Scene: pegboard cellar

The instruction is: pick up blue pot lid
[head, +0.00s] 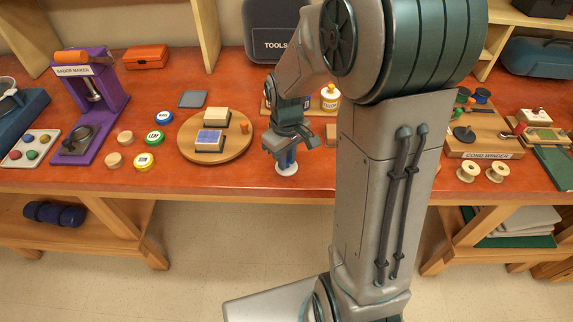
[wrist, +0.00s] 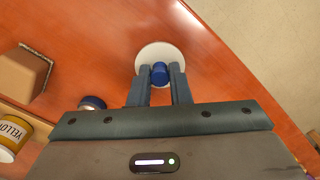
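A small blue cylinder, which I take as the blue pot lid (head: 286,157), shows just below my gripper (head: 284,146) near the table's front edge. A white round piece (head: 287,170) is under it. In the wrist view the blue lid (wrist: 160,73) sits between the two fingertips of my gripper (wrist: 160,75), with the white disc (wrist: 157,51) around and beneath it. The fingers are close together and appear to touch the blue piece on both sides. I cannot tell whether the white disc is joined to it.
A yellow-labelled pot (wrist: 13,135) and a dark blue round thing (wrist: 92,103) stand close by. A round wooden board (head: 237,148) with two blocks lies to the left. A badge maker (head: 98,100) stands farther left. The table's front edge is near.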

